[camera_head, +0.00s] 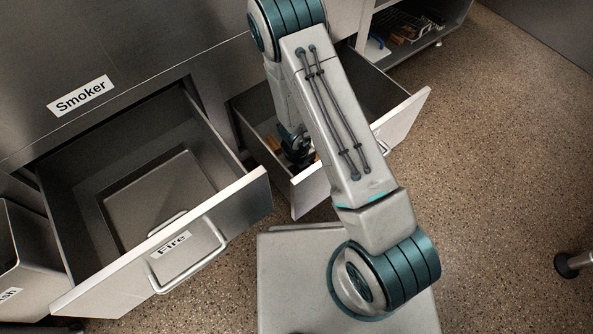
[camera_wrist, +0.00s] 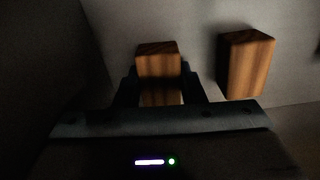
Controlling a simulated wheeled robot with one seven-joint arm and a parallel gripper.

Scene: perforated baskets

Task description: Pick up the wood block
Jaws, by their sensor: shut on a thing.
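In the wrist view, my gripper (camera_wrist: 160,88) is shut on a brown striped wood block (camera_wrist: 157,62), with one dark finger on each side of it. A second, similar wood block (camera_wrist: 250,64) stands apart to the right, outside the fingers. In the head view, my gripper (camera_head: 298,158) is down inside the right open drawer (camera_head: 306,190), mostly hidden behind my arm. A small piece of tan wood colour (camera_head: 273,144) shows beside it there. Whether the held block touches the drawer floor cannot be told from the dark wrist picture.
The open drawer labelled Fire (camera_head: 130,215) is on the left, with a shallow empty recess inside. A counter labelled Smoker (camera_head: 81,95) is above it. The right drawer's walls surround my gripper. A shelf unit (camera_head: 415,40) holding items stands at the back right.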

